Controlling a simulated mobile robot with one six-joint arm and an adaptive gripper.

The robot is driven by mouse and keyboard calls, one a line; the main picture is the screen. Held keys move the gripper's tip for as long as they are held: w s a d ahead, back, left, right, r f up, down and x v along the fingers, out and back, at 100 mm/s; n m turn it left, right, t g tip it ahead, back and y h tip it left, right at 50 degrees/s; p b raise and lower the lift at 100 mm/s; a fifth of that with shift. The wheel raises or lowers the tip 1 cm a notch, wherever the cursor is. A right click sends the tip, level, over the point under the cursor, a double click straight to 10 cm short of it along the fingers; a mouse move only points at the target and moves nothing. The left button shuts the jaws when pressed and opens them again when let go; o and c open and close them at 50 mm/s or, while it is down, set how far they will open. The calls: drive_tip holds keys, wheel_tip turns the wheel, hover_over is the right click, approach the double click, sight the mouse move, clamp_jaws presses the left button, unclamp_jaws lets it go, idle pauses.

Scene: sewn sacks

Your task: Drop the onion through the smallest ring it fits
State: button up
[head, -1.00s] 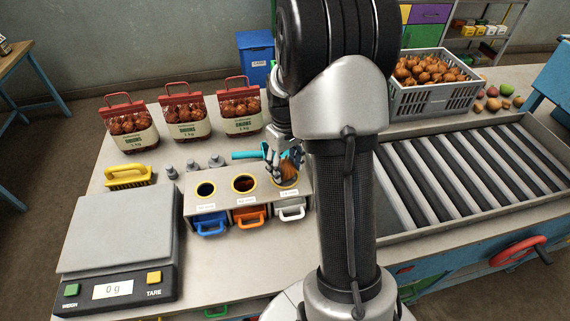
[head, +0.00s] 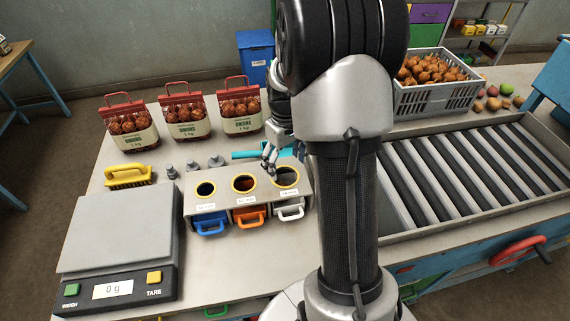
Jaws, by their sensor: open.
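The ring box (head: 217,215) stands mid-table with three yellow-rimmed holes. The left ring (head: 205,189) is smallest, the middle ring (head: 244,183) is larger, and the right ring (head: 286,176) is the largest. Blue, orange and white handled drawers sit below them. My gripper (head: 272,165) is open just above the right ring, with no onion between its fingers; my arm hides part of it.
A scale (head: 118,240) reading 0 g stands at the left front, with a yellow-handled brush (head: 129,176) behind it. Onion bags (head: 185,118) stand at the back. A grey crate of onions (head: 436,85) and a roller conveyor (head: 460,175) are on the right.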

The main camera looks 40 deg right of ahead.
wheel_tip(320, 180, up, 10)
drive_tip(key=shift+r, duration=0.25)
idle(0.9)
